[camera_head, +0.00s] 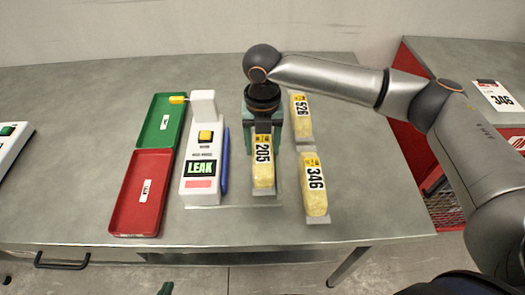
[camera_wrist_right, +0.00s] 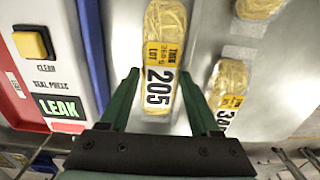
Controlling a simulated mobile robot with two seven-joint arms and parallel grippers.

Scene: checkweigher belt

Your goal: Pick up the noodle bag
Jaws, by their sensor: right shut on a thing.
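A yellow noodle bag labelled 205 (camera_head: 263,174) lies lengthwise at the middle of the bench, on a pale plate. My right gripper (camera_head: 263,128) reaches down over its far end. In the right wrist view the bag (camera_wrist_right: 162,45) lies between the two green fingers of this gripper (camera_wrist_right: 159,75), which is shut on it. I cannot tell whether the bag is clear of the plate. Only a green tip of my left gripper (camera_head: 165,288) shows at the bottom edge.
Left of the bag stands a white seal tester (camera_head: 196,150) with a yellow button and a display reading LEAK. A blue pen-like stick (camera_head: 225,160) lies beside it.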

